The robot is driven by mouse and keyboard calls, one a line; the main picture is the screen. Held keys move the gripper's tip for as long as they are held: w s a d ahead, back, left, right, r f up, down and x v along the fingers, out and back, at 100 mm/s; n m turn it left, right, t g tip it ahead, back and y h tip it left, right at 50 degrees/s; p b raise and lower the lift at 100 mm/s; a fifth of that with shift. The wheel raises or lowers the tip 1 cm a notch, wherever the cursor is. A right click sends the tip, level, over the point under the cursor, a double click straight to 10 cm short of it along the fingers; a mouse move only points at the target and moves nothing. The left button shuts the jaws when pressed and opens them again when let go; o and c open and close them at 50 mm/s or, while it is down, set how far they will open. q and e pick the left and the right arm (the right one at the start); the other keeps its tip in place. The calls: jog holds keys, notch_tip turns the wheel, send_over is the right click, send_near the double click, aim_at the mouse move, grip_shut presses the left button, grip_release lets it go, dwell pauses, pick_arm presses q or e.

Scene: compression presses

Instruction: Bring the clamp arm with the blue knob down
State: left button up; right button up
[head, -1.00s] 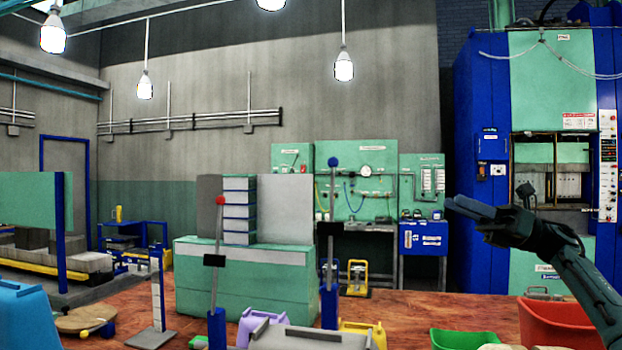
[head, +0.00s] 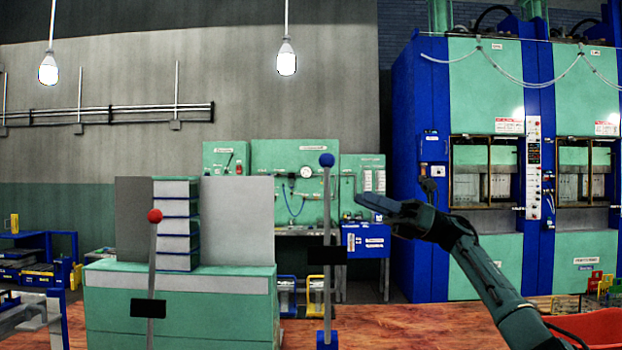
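The clamp arm with the blue knob (head: 327,160) stands upright in the head view, a thin grey bar with a black block (head: 327,255) partway down and a blue foot (head: 327,338) at the bottom edge. Its base is cut off. My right gripper (head: 364,202) is just right of this bar in the picture, a little lower than the knob, fingers pointing left. A small gap shows between the fingertips and bar; depth is unclear. Nothing is seen in its fingers, and their spacing cannot be made out. My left gripper is out of view.
A second upright bar with a red knob (head: 154,216) stands to the left. Behind are a green cabinet (head: 180,310) with stacked boxes and a green tool panel. Tall blue-green presses (head: 490,90) stand at the right. A red bin (head: 590,328) is at the lower right.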

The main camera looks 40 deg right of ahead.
aim_at(326, 204)
jog(key=p+x, duration=0.2)
jog(key=x, duration=0.8)
jog(key=shift+s+r+p, duration=0.1)
jog(key=shift+p, duration=0.3)
jog(key=shift+x, duration=0.8)
grip_shut()
